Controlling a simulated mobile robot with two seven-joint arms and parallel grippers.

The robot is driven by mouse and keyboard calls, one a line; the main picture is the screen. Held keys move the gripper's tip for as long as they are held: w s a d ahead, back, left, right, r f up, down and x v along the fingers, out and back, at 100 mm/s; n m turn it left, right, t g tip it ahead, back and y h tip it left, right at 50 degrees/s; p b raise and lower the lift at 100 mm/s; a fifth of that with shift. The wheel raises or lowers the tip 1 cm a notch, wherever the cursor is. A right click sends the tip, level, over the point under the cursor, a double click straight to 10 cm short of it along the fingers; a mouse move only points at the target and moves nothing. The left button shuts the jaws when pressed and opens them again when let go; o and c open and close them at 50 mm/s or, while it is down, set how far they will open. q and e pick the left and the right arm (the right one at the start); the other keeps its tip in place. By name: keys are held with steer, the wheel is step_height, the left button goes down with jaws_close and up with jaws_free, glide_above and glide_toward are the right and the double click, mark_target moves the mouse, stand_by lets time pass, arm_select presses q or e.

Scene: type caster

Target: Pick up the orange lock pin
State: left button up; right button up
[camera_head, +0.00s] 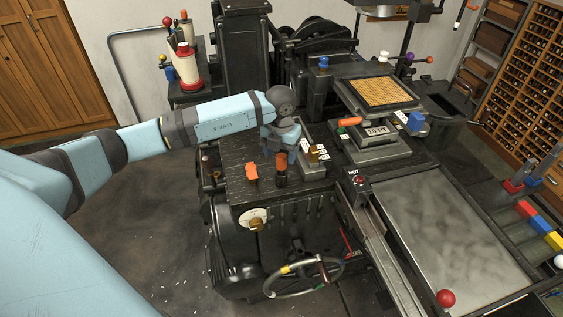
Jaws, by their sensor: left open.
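Three orange pieces are in view, and I cannot tell for sure which one is the lock pin. An upright piece with an orange top and dark body (281,167) stands on the dark machine top. A small orange piece (252,172) is to its left. An orange cylinder (350,122) lies at the left of the plate marked with a printed label. My left gripper (284,146) is open. It points down just above and behind the upright orange-topped piece. Its fingers are small and partly hidden by its own body. My right gripper is not in view.
Brass and white blocks (318,153) stand just right of my left gripper. A tan grid plate (382,92) is raised at the back. A handwheel (304,277) is at the front, and a grey slab (450,232) at right. Clear machine top lies left of the orange pieces.

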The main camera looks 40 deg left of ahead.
mark_target(281, 164)
arm_select(q)
steer(key=shift+w+f+p, duration=0.1)
steer(key=shift+f+p, duration=0.2)
steer(key=shift+f, duration=0.3)
steer(key=f, duration=0.2)
steer(key=f+p, duration=0.1)
steer(key=f, duration=0.1)
steer(key=shift+w+a+f, duration=0.1)
steer(key=shift+w+a, duration=0.05)
steer(key=shift+w, duration=0.1)
steer(key=c, duration=1)
